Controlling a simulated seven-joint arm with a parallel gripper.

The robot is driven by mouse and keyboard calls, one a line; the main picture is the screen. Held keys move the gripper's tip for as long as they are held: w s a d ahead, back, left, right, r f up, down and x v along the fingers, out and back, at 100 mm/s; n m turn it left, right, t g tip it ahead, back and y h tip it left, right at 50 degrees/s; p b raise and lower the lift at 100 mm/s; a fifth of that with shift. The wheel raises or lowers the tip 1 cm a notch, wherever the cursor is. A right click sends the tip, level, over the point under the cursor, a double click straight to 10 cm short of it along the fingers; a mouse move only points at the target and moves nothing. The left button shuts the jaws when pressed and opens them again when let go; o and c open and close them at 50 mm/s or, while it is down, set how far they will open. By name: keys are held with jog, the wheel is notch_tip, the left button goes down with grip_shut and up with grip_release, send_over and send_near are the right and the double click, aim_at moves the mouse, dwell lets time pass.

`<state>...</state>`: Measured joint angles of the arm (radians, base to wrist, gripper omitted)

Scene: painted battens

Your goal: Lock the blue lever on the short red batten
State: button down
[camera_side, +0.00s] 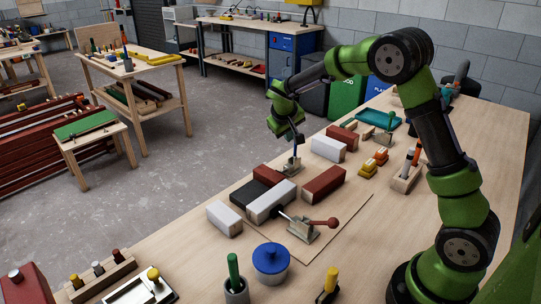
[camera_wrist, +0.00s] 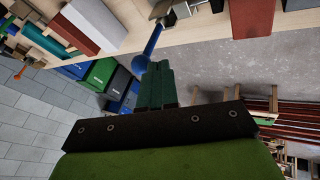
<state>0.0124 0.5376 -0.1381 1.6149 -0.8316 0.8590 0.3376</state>
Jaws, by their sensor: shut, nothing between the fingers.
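The blue lever (camera_side: 295,153) stands roughly upright on a small metal clamp (camera_side: 292,167). A short red batten (camera_side: 269,175) lies beside this clamp. My gripper (camera_side: 292,138) is shut and empty, at the top of the lever. In the wrist view the blue lever (camera_wrist: 153,38) ends in a round knob (camera_wrist: 141,63) close to the tips of my shut fingers (camera_wrist: 157,72). I cannot tell whether they touch. Much of the clamp is cut off at the top of the wrist view.
A second clamp with a red-knobbed lever (camera_side: 322,223) stands at the front of the board, by a pale batten (camera_side: 270,202). A longer red batten (camera_side: 323,183) lies to the right. A blue-lidded pot (camera_side: 271,259) stands in front. White and red blocks lie behind.

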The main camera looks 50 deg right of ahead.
jog(key=shift+d, duration=0.2)
dwell(0.3)
jog(key=d+f+m+y, duration=0.1)
jog(key=d+f+y, duration=0.1)
jog(key=d+y, duration=0.6)
jog(key=shift+d, duration=1.5)
jog(key=shift+d+f, duration=0.15)
